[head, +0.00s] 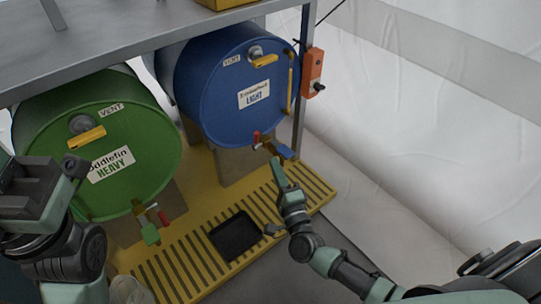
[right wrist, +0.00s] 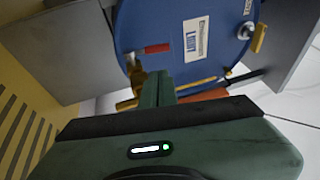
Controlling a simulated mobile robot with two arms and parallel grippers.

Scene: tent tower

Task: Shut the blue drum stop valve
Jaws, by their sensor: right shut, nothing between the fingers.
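The blue drum (head: 222,105), labelled LIGHT, lies on its side in the rack with its round face toward me. Its stop valve (head: 268,143) sits low on that face, with a red part, brass fittings and a blue part at the right. In the right wrist view the red part (right wrist: 157,48) of the valve shows just above my fingers. My right gripper (head: 277,168) is shut and empty, its tips just below the valve; I cannot tell whether they touch it. My left gripper (head: 62,178) is in front of the green drum; its jaw gap is unclear.
A yellow slatted platform (head: 185,262) with a black tray (head: 235,235) lies below. An orange box (head: 313,70) is on the right post. White tent fabric fills the right side.

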